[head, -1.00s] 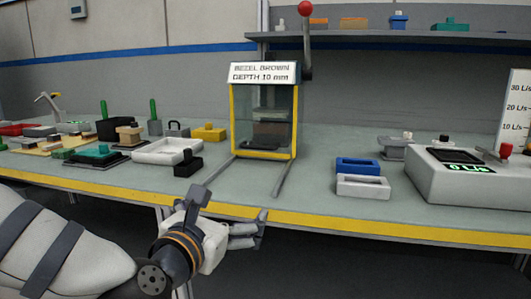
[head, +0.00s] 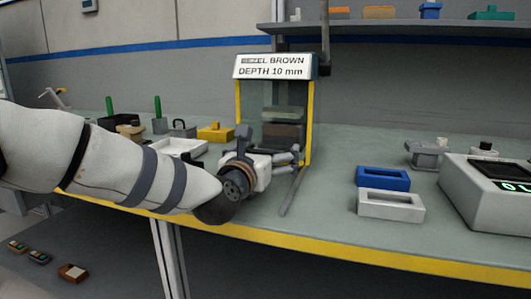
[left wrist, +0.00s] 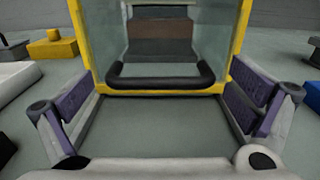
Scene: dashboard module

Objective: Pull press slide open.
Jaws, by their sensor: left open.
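The press (head: 276,68) has a yellow frame, clear panels and a sign reading "BEZEL BROWN DEPTH 10 mm". A black bar handle (left wrist: 160,80) crosses the bottom of its front opening in the left wrist view. A brown block (left wrist: 160,47) shows inside, behind the handle. My left gripper (head: 291,155) is in front of the press, low above the bench. In the left wrist view the purple-padded fingers of my left gripper (left wrist: 168,103) are spread wide, one on each side of the handle and a little short of it. My right gripper is not in view.
A rail (head: 293,190) runs forward from the press across the bench. A blue tray (head: 383,179) and a white tray (head: 390,206) lie to the right, near a grey scale (head: 492,195). A yellow block (head: 215,133) and a white tray (head: 180,147) stand to the left.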

